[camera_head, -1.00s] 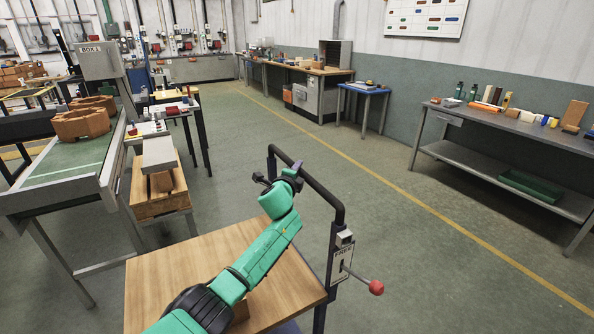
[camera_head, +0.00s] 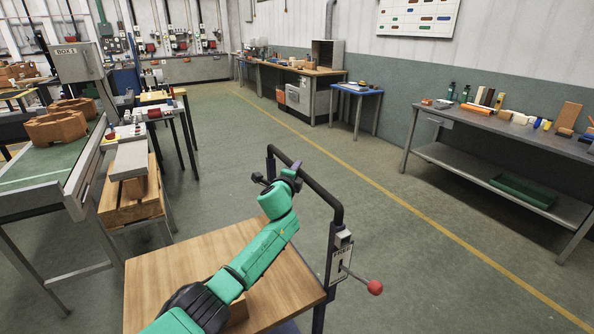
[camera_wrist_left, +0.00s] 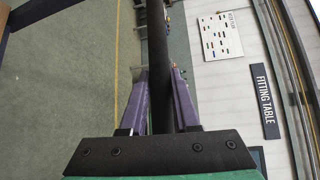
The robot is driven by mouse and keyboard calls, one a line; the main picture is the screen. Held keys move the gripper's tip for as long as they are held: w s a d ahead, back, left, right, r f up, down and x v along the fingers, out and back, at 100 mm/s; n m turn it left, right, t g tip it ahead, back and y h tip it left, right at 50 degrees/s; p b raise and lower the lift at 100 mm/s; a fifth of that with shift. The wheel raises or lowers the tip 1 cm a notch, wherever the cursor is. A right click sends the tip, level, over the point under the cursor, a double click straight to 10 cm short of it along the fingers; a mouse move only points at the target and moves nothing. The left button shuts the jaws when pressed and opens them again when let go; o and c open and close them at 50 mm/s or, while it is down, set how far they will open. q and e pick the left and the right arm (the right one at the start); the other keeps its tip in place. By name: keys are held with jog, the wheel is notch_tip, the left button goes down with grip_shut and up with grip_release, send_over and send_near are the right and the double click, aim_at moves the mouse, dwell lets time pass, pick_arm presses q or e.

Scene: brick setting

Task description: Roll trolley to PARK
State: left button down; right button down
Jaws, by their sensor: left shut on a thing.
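The trolley has a wooden top (camera_head: 188,260) and a black tubular handle (camera_head: 320,192) on its far right side. A lever with a red knob (camera_head: 375,287) sticks out from the handle post, under a small plate (camera_head: 341,255) that seems to read FREE. My left gripper (camera_head: 291,171) is shut on the handle's upper bar; the wrist view shows its purple fingers (camera_wrist_left: 160,88) on either side of the black bar (camera_wrist_left: 157,45). A brown block (camera_head: 239,309) on the top is partly hidden by my left arm. My right gripper is out of view. I see no PARK marking.
A grey bench (camera_head: 480,128) with bottles and blocks stands along the right wall. A blue table (camera_head: 362,91) is further back. A green-topped table (camera_head: 60,165) and a wooden stand (camera_head: 125,205) are at the left. Open floor with a yellow line (camera_head: 385,193) lies ahead.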

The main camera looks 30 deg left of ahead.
pick_arm(q)
jog(key=shift+d+r, duration=0.1)
jog(key=c, duration=0.7)
grip_release()
jog(key=shift+w, duration=0.1)
jog(key=shift+o, duration=0.2)
jog(key=shift+w+d, duration=0.1)
jog(key=shift+w, duration=0.05)
jog(key=shift+s, duration=0.3)
jog(key=v, duration=1.4)
jog(key=shift+p, duration=0.3)
